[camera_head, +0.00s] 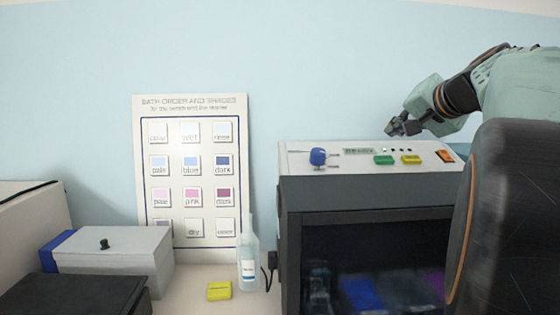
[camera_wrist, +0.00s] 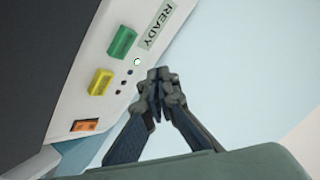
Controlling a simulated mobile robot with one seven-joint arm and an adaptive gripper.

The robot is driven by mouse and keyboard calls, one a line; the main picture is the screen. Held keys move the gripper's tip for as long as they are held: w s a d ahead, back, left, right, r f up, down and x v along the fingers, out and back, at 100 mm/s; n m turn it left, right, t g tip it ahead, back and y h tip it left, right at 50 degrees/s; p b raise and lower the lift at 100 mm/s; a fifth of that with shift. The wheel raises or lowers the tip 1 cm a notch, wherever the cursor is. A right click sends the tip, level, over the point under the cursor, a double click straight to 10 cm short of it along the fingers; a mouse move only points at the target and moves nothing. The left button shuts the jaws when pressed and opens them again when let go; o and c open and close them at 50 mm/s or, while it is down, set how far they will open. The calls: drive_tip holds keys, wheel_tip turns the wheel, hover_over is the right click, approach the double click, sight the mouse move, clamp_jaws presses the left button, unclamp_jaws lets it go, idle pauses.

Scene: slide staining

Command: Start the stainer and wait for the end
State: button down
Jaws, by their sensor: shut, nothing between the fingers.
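The stainer (camera_head: 375,191) is a white and dark machine on the right, with a dark glass front. Its top panel carries a blue knob (camera_head: 318,157), a small display (camera_head: 359,151), a green button (camera_head: 384,160), a yellow button (camera_head: 411,160) and an orange switch (camera_head: 445,156). In the wrist view the display (camera_wrist: 159,22) reads READY, beside the green button (camera_wrist: 122,42), yellow button (camera_wrist: 101,82) and orange switch (camera_wrist: 86,125). One small indicator light (camera_wrist: 137,61) is lit. My gripper (camera_head: 393,129) is shut and empty, above the panel's back edge; its fingertips (camera_wrist: 158,76) touch no button.
A bath order chart (camera_head: 190,240) stands against the blue wall. A clear bottle (camera_head: 248,262) and a yellow block (camera_head: 219,290) stand left of the stainer. A grey lidded box (camera_head: 115,262) with a black knob is at the left. Open air lies above the panel.

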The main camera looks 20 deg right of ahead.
sight(384, 160)
drive_tip(key=shift+w+d+f+b, duration=0.1)
drive_tip(key=shift+w+f+b, duration=0.25)
drive_tip(key=shift+f, duration=0.4)
drive_tip(key=shift+w+d+f+b, duration=0.1)
drive_tip(key=shift+w+f+b, duration=0.1)
drive_tip(key=shift+f+b, duration=0.4)
drive_tip(key=shift+w+d+f+b, duration=0.1)
drive_tip(key=shift+w+f+b, duration=0.2)
drive_tip(key=shift+f, duration=0.55)
drive_tip(key=shift+f, duration=0.1)
drive_tip(key=shift+w+f+b, duration=0.2)
drive_tip(key=shift+f+b, duration=0.05)
drive_tip(key=shift+b, duration=0.15)
